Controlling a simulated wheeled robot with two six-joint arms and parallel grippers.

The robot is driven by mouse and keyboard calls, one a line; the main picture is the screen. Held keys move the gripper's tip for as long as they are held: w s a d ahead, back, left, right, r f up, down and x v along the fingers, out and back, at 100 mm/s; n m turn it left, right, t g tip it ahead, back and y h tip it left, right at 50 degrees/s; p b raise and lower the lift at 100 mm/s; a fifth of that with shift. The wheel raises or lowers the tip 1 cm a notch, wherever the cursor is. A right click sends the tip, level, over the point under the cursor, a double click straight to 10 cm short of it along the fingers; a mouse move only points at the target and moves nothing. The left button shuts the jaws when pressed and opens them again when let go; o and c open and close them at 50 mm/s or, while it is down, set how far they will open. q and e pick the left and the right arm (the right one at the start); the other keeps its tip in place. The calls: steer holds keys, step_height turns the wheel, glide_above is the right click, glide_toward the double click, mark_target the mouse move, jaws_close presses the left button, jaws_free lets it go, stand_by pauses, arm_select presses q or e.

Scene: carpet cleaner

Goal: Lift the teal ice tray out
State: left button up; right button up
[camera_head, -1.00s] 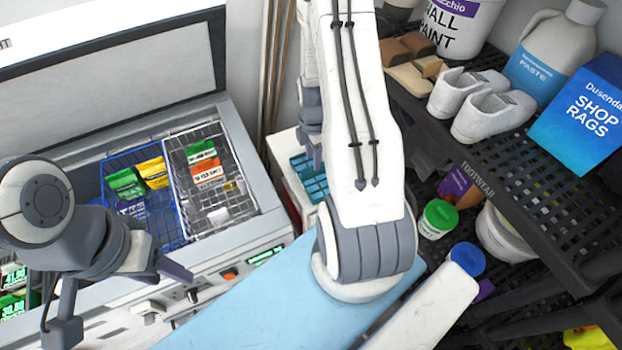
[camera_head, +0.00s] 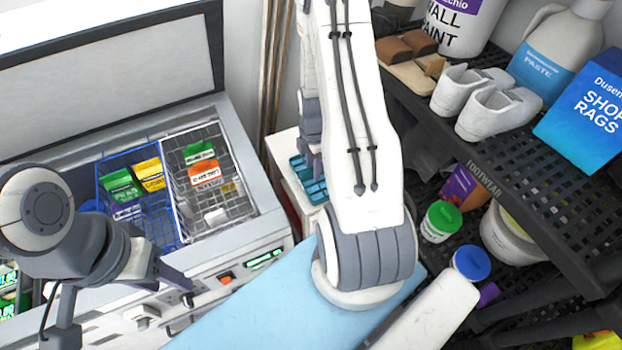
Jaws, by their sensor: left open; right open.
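The teal ice tray (camera_head: 312,188) lies on top of a white box-like unit beside the chest freezer. It is partly hidden behind my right arm. My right gripper (camera_head: 317,166) is at the tray's right part, mostly hidden by my own arm; I cannot tell whether it touches the tray. It is open. My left gripper (camera_head: 168,275) is open and empty over the freezer's front edge, well to the left of the tray.
The open freezer (camera_head: 240,150) holds a blue wire basket (camera_head: 160,225) and a grey wire basket (camera_head: 240,205) with several packets. A black rack (camera_head: 540,190) with shoes, a jug and boxes stands at the right. A light blue surface (camera_head: 250,310) lies in front.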

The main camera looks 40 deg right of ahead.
jaws_close()
steer(key=shift+r+p, duration=0.75)
steer(key=shift+r, duration=0.1)
steer(key=shift+r+p, duration=1.5)
steer(key=shift+r, duration=0.15)
